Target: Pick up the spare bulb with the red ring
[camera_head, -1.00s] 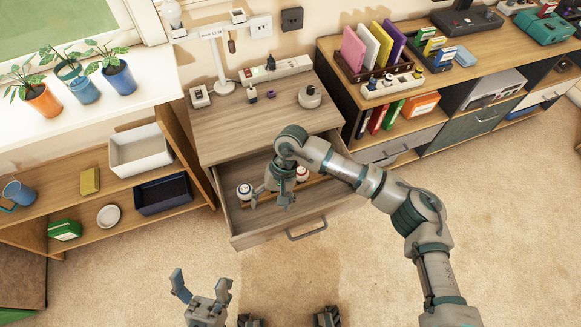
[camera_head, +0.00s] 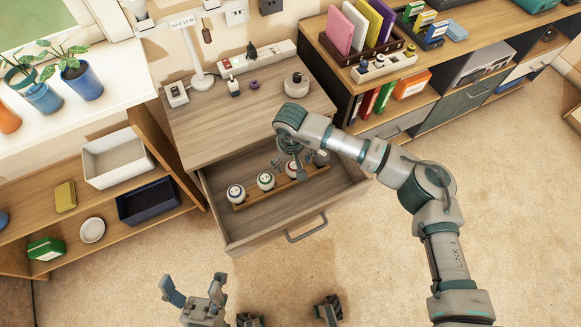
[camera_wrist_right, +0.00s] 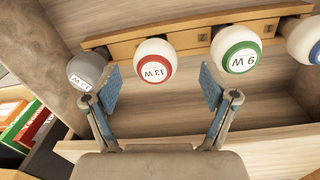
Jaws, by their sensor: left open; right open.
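The red-ringed bulb (camera_wrist_right: 156,62), white and marked 13 W, stands in a wooden rack (camera_wrist_right: 190,40) in the open drawer. In the head view the red-ringed bulb (camera_head: 291,169) is partly hidden by my right gripper (camera_head: 289,167). In the wrist view my right gripper (camera_wrist_right: 160,80) is open, with the red-ringed bulb showing between its fingertips; I cannot tell whether they touch it. My left gripper (camera_head: 194,283) is open and empty, low in front of the drawer.
The green-ringed bulb (camera_wrist_right: 237,55) and grey bulb (camera_wrist_right: 87,71) flank the red one closely. A blue-ringed bulb (camera_wrist_right: 314,45) stands at the row's end. The drawer front (camera_head: 275,233) and the desk top (camera_head: 235,120) bound the space around the rack.

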